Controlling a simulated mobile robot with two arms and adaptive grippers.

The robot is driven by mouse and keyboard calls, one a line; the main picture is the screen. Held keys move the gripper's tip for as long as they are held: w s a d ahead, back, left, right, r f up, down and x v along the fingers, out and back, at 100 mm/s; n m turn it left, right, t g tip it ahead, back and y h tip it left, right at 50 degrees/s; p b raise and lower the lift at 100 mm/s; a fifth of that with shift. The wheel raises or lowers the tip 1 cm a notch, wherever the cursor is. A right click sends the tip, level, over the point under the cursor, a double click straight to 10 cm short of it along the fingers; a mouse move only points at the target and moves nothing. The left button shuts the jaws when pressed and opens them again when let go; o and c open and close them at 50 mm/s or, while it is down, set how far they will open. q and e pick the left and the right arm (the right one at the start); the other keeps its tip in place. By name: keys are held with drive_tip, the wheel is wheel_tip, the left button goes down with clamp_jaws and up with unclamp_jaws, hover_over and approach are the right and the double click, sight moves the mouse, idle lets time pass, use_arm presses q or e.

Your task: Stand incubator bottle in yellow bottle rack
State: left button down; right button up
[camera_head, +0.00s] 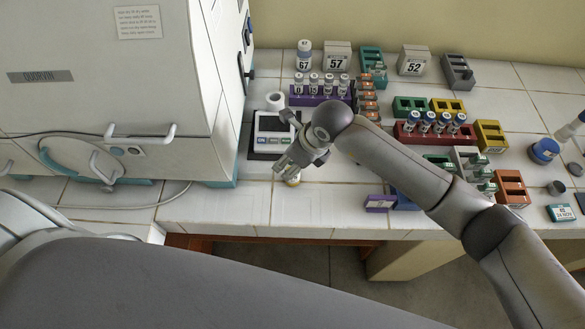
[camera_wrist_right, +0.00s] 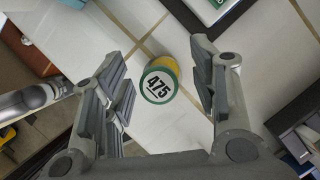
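A small bottle (camera_head: 293,181) stands on the tiled counter near its front edge, mostly hidden by my right gripper (camera_head: 285,162). In the right wrist view, the bottle (camera_wrist_right: 158,82) shows from above, with a green-rimmed lid reading 475 and a yellow side. It lies between the spread fingers of the right gripper (camera_wrist_right: 156,62), which is open, empty and apart from it. Two yellow racks stand to the right: one at the back (camera_head: 447,107), and one farther right (camera_head: 489,135). I cannot tell which one the task means. My left gripper is out of view.
The incubator (camera_head: 110,85) fills the left. A scale (camera_head: 272,133) sits just behind my right gripper. A purple rack (camera_head: 320,98) and a red rack (camera_head: 410,134) hold several bottles. Green racks and loose containers crowd the right side. The front counter left of the bottle is clear.

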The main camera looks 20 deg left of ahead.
clamp_jaws()
drive_tip(key=shift+r, duration=0.15)
drive_tip(key=shift+r, duration=0.65)
drive_tip(key=s+d+r+b, duration=0.5)
drive_tip(key=s+r+b, duration=0.2)
drive_tip(key=s+r, duration=0.55)
drive_tip(key=w+d+f+n+g+h, duration=0.2)
drive_tip(key=d+f+n+g, duration=0.1)
drive_tip(key=d+n, duration=0.7)
drive_tip(key=w+d+f+n+g+h, duration=0.2)
drive_tip(key=d+n, duration=0.9)
drive_tip(key=d, duration=0.6)
drive_tip(key=shift+w+d+f+n+g, duration=0.2)
drive_tip(key=shift+w+f+n+g, duration=0.15)
drive_tip(key=shift+f, duration=0.45)
